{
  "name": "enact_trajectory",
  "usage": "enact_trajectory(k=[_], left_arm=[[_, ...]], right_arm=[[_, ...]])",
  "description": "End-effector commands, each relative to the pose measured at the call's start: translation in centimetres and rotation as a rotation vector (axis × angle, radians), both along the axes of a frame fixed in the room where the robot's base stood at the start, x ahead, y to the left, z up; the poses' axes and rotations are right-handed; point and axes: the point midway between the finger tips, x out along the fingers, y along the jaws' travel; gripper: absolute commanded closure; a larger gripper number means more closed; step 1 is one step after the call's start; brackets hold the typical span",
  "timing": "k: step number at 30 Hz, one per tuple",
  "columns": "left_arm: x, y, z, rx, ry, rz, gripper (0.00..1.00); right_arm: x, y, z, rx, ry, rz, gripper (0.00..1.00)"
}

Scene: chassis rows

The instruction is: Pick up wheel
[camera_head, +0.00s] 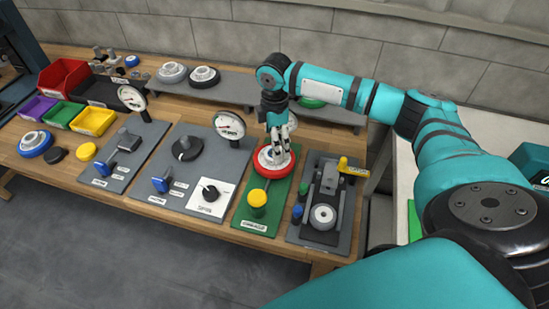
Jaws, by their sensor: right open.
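A red-rimmed wheel (263,167) with a pale centre lies at the back of the green panel (246,201). My right gripper (280,152) points down over this wheel and hides part of its centre. The right gripper is open; I cannot tell whether its fingers touch the wheel. Other wheel-like discs are a blue-rimmed one (35,144) at the left of the bench, a grey one (172,72) and a black-rimmed one (205,76) on the back shelf, and a green one (312,102) partly behind my arm. My left gripper is not in view.
Grey panels with gauges (230,125), knobs (187,148) and blue switches stand left of the green panel. A dark panel with a yellow handle (352,167) stands on its right. Red (64,77), purple and yellow bins (93,120) sit at far left.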

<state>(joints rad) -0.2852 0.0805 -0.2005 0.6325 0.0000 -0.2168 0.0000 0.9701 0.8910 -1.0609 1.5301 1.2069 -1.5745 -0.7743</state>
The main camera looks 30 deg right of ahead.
Motion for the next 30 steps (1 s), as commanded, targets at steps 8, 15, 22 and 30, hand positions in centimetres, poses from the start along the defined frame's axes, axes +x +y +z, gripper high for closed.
enact_trajectory(k=[8, 15, 22, 30], left_arm=[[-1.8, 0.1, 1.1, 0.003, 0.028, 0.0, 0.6], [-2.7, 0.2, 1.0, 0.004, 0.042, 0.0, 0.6], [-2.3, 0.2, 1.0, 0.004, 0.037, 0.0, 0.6], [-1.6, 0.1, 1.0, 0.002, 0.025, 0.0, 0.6]], right_arm=[[-0.3, 0.3, -3.9, 0.0, 0.003, 0.0, 0.17], [-0.2, 0.2, -4.6, -0.001, 0.0, 0.001, 0.17], [-0.2, 0.2, -4.6, -0.001, 0.0, 0.0, 0.36], [-0.2, 0.2, -4.6, -0.001, 0.0, 0.0, 0.71]])
